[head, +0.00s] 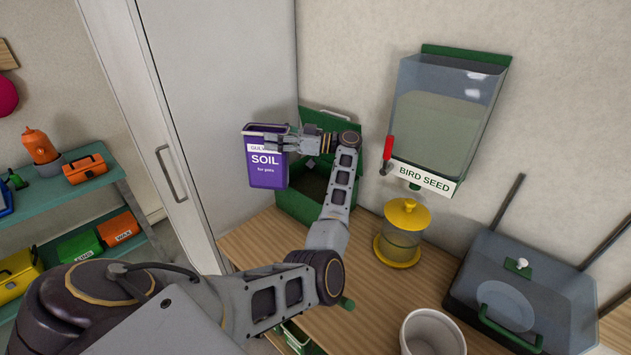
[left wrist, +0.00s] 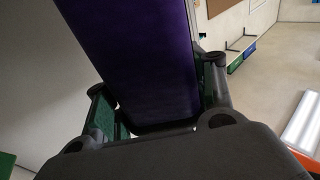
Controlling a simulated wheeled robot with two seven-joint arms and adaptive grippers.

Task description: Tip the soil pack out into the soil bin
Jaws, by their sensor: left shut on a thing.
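The purple soil pack (head: 267,172) with a white label reading SOIL is held upright in the head view. My left gripper (head: 276,143) is shut on it near its top. The pack also fills the upper middle of the left wrist view (left wrist: 145,60), between the two fingers (left wrist: 160,108). Behind and right of the pack is a green bin (head: 300,205) with its lid (head: 353,133) raised; I take it for the soil bin. The pack is at the left edge of the bin, and its lower part overlaps the bin's left side in the picture. My right gripper is not in view.
A bird seed dispenser (head: 450,110) hangs on the wall to the right. A yellow feeder (head: 401,232), a white bucket (head: 432,335) and a dark clear-lidded box (head: 520,290) stand on the wooden counter (head: 270,240). A white cabinet door (head: 215,90) rises at the left.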

